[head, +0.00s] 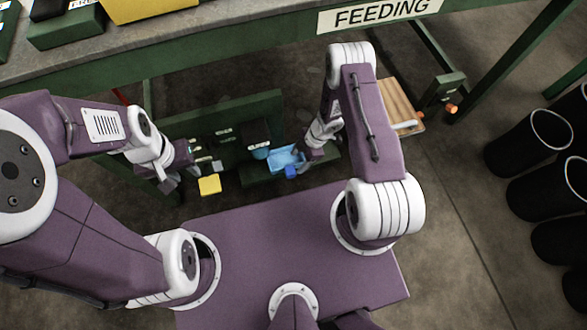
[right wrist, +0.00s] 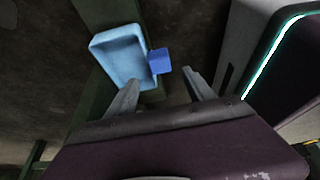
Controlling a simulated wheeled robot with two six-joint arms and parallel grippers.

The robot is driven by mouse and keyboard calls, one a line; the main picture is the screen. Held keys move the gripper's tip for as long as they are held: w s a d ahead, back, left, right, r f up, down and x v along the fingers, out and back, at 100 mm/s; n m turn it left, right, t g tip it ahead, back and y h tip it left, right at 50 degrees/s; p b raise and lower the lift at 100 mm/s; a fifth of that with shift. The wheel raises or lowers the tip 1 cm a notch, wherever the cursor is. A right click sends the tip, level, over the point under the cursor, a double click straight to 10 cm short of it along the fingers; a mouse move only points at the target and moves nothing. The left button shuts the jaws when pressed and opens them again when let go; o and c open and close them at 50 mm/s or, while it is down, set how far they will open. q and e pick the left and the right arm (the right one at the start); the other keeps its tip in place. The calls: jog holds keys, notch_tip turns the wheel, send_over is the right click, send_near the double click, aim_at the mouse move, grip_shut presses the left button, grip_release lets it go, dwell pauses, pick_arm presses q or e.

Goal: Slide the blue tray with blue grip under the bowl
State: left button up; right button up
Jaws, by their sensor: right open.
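The light blue tray (head: 281,159) sits low on the green ledge under the bench in the head view. Its darker blue block grip (head: 291,172) is on the side toward me. In the right wrist view the tray (right wrist: 118,58) is upper left, with the grip (right wrist: 159,61) on its right side. My right gripper (right wrist: 160,78) is open, its fingertips just short of the grip, one to each side. A dark unit (head: 256,133) with a light blue lower part stands beside the tray; I cannot tell whether this is the bowl. My left gripper (head: 178,172) hangs farther left, its jaws unclear.
A yellow block (head: 209,185) lies left of the tray. A green panel (head: 225,118) stands behind, below the bench with the FEEDING sign (head: 380,13). A wooden board (head: 398,104) is at right. Black bins (head: 528,140) stand at far right, with bare floor before them.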

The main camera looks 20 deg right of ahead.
aim_at(290, 170)
jog(key=b+x, duration=0.6)
jog(key=x, duration=0.2)
jog(key=shift+d+f, duration=0.1)
jog(key=shift+a+f+b, duration=0.3)
jog(key=shift+f, duration=0.1)
jog(key=shift+r, duration=0.1)
jog(key=shift+c, duration=0.3)
